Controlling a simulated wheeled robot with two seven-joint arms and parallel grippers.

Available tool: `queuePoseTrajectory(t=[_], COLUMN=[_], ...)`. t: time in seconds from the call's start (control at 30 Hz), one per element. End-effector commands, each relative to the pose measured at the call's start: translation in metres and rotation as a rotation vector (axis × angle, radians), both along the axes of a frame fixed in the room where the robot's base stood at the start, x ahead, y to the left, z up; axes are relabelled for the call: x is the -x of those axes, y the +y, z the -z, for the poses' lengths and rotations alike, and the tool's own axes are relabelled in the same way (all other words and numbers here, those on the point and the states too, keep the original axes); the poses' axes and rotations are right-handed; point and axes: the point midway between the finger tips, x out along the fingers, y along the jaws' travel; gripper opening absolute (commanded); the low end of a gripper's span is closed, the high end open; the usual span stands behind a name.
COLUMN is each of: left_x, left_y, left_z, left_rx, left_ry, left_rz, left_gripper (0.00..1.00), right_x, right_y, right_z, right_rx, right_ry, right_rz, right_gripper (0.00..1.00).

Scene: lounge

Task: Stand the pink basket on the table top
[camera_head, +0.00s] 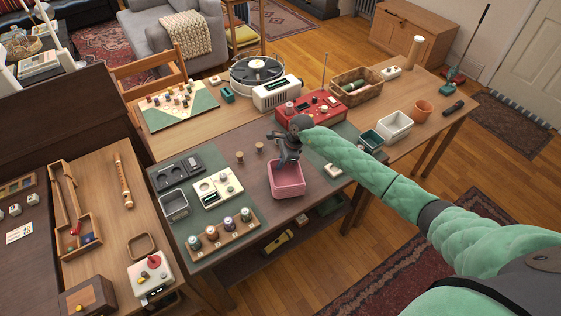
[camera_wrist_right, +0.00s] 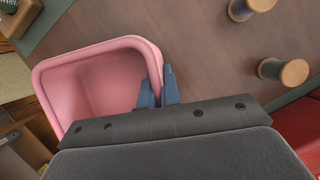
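The pink basket (camera_head: 288,180) is at the front middle of the table top (camera_head: 262,210), close to its front edge. It looks upright, and its open top shows in the right wrist view (camera_wrist_right: 95,85). My right gripper (camera_head: 287,160) reaches down to its rim. In the right wrist view one blue finger is inside the basket wall and one outside, closed on the rim (camera_wrist_right: 157,88). I cannot tell whether the basket's base touches the table. My left gripper is not in view.
Two wooden spools (camera_head: 239,156) stand behind and left of the basket. A rack of jars (camera_head: 224,236) and a white tray (camera_head: 217,189) are to its left. A red box (camera_head: 310,108) is behind. Bare wood shows between the basket and the jar rack.

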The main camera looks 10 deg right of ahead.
Motion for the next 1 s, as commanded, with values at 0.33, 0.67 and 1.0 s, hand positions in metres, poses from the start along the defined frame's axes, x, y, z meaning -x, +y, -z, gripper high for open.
queuePoseTrajectory(t=[0.33,0.67,1.0], left_x=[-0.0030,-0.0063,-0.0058], left_y=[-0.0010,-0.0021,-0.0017], left_z=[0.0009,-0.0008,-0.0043], left_rx=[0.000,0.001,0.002], left_ry=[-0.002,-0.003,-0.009], left_rz=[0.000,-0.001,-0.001], left_gripper=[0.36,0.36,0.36], right_x=[-0.0002,-0.0001,-0.0001], right_y=[0.0001,0.0001,0.0002], right_z=[0.0014,0.0017,-0.0019], right_rx=[-0.001,-0.001,-0.001], right_ry=[0.000,0.000,0.000], right_rz=[0.000,0.000,0.000], right_gripper=[0.00,0.26,0.26])
